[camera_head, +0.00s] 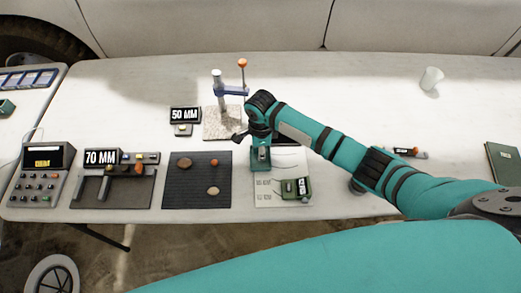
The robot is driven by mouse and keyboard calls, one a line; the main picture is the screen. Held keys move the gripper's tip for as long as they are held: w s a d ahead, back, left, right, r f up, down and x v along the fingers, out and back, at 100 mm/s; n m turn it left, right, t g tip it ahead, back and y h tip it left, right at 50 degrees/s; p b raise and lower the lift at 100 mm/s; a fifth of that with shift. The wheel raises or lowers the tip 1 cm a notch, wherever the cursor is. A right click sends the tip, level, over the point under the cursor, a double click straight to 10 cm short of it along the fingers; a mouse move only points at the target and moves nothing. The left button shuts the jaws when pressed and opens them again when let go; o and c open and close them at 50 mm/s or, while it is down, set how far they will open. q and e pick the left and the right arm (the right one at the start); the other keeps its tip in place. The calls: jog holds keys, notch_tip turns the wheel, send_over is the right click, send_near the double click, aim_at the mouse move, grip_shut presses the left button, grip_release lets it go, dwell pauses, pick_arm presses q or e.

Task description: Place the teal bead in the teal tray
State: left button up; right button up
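My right arm comes in from the right, and its gripper (258,140) points down over the middle of the table. Dark finger parts show at its left, but I cannot tell whether it is open or shut, or holds anything. A teal block-like shape (261,158) is directly below; I cannot tell whether it is the teal tray or part of my gripper. No teal bead can be made out; it may be hidden by the gripper or too small. My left gripper is not in view.
A dark mat (197,195) holds an orange bead (214,161) and tan pieces. A 70 MM caliper-like device (125,185), a grey keypad (40,180), a post stand (220,90) and a green device (293,189) stand nearby. A white cup (431,79) is back right. The table's back is mostly clear.

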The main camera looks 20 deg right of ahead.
jog(key=o, duration=0.4)
jog(key=shift+f, duration=0.1)
jog(key=shift+o, duration=0.2)
notch_tip(320, 180, up, 12)
dwell(0.4)
jog(key=shift+s, duration=0.1)
